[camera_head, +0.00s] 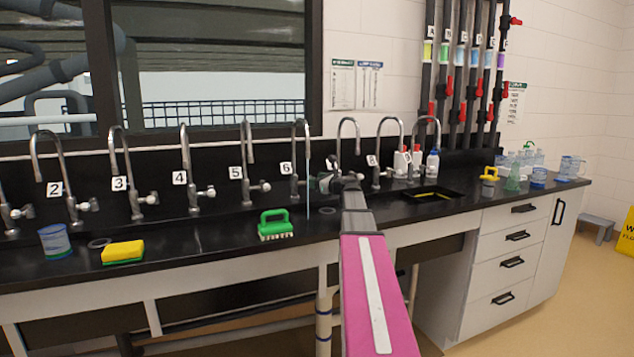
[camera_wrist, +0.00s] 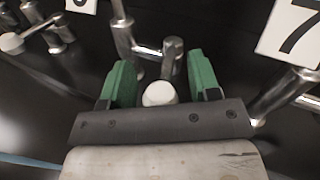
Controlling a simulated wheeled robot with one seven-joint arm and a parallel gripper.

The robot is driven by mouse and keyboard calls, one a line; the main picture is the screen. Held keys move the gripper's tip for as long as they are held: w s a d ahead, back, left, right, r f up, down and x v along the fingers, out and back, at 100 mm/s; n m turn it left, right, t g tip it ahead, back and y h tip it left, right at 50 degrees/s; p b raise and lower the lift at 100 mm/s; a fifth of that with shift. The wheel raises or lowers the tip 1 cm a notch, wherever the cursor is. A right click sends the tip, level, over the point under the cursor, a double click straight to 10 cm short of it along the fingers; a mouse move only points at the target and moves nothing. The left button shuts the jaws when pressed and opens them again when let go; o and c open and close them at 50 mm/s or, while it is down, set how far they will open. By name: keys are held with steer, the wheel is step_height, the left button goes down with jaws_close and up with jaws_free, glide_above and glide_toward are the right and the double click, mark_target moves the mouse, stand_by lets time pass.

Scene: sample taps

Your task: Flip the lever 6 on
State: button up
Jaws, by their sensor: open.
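Tap 6 (camera_head: 295,132) stands behind the counter beside its white label "6" (camera_head: 286,168). A thin pale-blue stream (camera_head: 308,190) runs down from its spout to the counter. My gripper (camera_head: 325,183) is at its right, small in the head view. In the wrist view, my green fingers (camera_wrist: 160,75) are open on either side of lever 6, a short metal handle with a round white end (camera_wrist: 160,94). The lever points toward the wrist camera. I cannot tell whether either finger touches it. In the head view my gripper mostly hides the lever.
Label "7" (camera_wrist: 292,35) and its tap are close on the right in the wrist view. Tap 5 (camera_head: 246,150) stands to the left. A sink (camera_head: 432,196) is at right.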

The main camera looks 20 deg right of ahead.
jaws_close()
steer(key=shift+w+d+n+g+y, duration=0.3)
steer(key=shift+d+n+g+y, duration=0.25)
steer(key=shift+y, duration=0.35)
steer(key=n+g+y, duration=0.1)
steer(key=d+n+g+y, duration=0.1)
steer(key=shift+w+y, duration=0.25)
steer(key=shift+y, duration=0.05)
steer(key=shift+w+d+n+g+y, duration=0.1)
steer(key=shift+d+n+g+y, duration=0.15)
steer(key=shift+n+g+y, duration=0.85)
jaws_free()
